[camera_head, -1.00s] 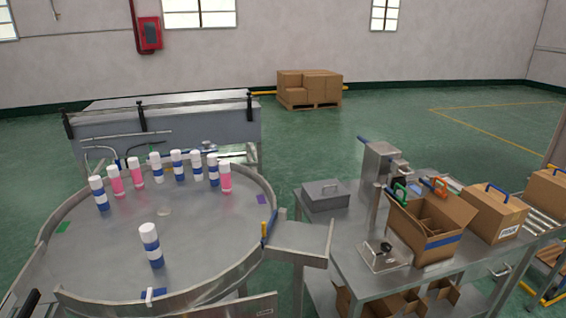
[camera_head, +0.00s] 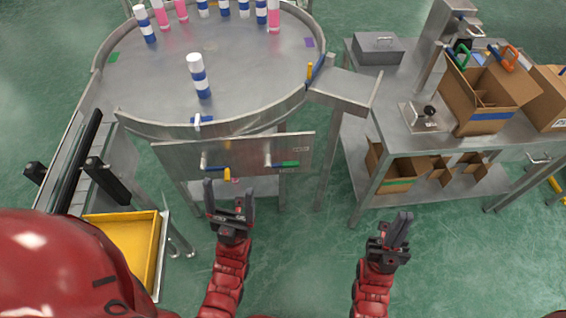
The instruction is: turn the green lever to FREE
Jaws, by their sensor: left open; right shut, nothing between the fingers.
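The green lever (camera_head: 287,164) is on the front metal panel (camera_head: 180,158) below the round table, at the panel's right part. Its green handle points right, roughly level, from a silver pivot. Small labels sit near it, too small to read. A yellow lever (camera_head: 227,174) on the same panel, further left, points down. My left gripper (camera_head: 229,188) is open and empty, just below the panel and the yellow lever, left of the green lever. My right gripper (camera_head: 401,222) is shut and empty, to the right of and below the green lever, well apart from it.
A yellow tray (camera_head: 120,240) is at lower left. A metal workbench (camera_head: 385,120) with open cartons stands at right. Open floor lies between my grippers.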

